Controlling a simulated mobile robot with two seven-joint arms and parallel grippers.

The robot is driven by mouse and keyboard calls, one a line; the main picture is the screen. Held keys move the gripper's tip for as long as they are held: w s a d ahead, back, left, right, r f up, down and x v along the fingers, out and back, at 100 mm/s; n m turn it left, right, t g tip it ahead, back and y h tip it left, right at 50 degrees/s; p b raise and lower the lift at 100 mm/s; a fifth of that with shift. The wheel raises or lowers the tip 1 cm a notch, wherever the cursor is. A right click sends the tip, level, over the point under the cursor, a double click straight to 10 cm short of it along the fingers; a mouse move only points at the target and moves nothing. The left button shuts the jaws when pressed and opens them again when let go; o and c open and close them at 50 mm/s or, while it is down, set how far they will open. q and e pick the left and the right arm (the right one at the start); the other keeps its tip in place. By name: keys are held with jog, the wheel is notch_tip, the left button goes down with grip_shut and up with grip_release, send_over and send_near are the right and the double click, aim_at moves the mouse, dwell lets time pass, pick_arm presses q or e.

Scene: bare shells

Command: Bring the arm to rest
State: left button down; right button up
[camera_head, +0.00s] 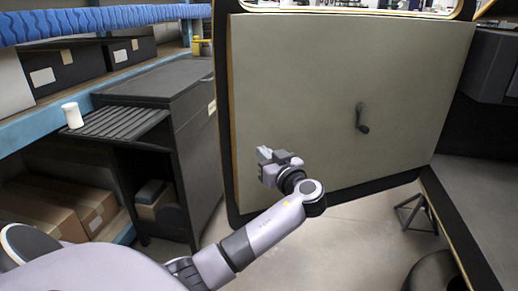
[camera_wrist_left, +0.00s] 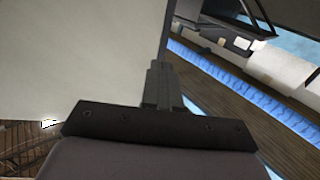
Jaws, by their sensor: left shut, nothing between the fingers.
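My left arm reaches in from the lower left in the head view. Its gripper (camera_head: 264,153) is in front of a large beige panel (camera_head: 330,80) with a dark crank handle (camera_head: 362,118). The handle is to the right of the gripper, apart from it. In the left wrist view the gripper's fingers (camera_wrist_left: 157,85) are together with nothing between them, and the panel's pale face (camera_wrist_left: 80,50) fills the left side. I cannot tell whether the gripper touches the panel. My right gripper is not in view.
A dark cabinet (camera_head: 185,100) with a ribbed top and a white cup (camera_head: 72,115) stands at the left. Shelves behind hold dark boxes (camera_head: 65,65), with cardboard boxes (camera_head: 75,205) below. A dark counter (camera_head: 485,190) is at the right. Clear floor (camera_head: 330,240) lies below the panel.

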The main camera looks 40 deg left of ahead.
pick_arm(q)
jog(key=shift+s+v, duration=0.25)
jog(key=shift+v, duration=1.85)
jog(key=shift+a, duration=0.1)
jog(key=s+d+f+m+t+h+p, duration=0.2)
jog(key=d+f+m+h, duration=0.3)
jog(key=f, duration=0.4)
jog(key=s+d+f+m+t+h+p, duration=0.25)
jog(key=f+m+h, duration=0.25)
jog(key=f+m, duration=0.25)
jog(key=s+d+f+m+h+p, duration=0.1)
jog(key=s+d+m+h+p, duration=0.1)
jog(key=s+d+h, duration=0.2)
jog(key=s+d+f+m+h+p, duration=0.2)
jog(key=s+d+h, duration=0.3)
jog(key=s, duration=0.8)
jog(key=d, duration=0.3)
jog(key=shift+d+f+p, duration=0.15)
jog(key=shift+p, duration=0.2)
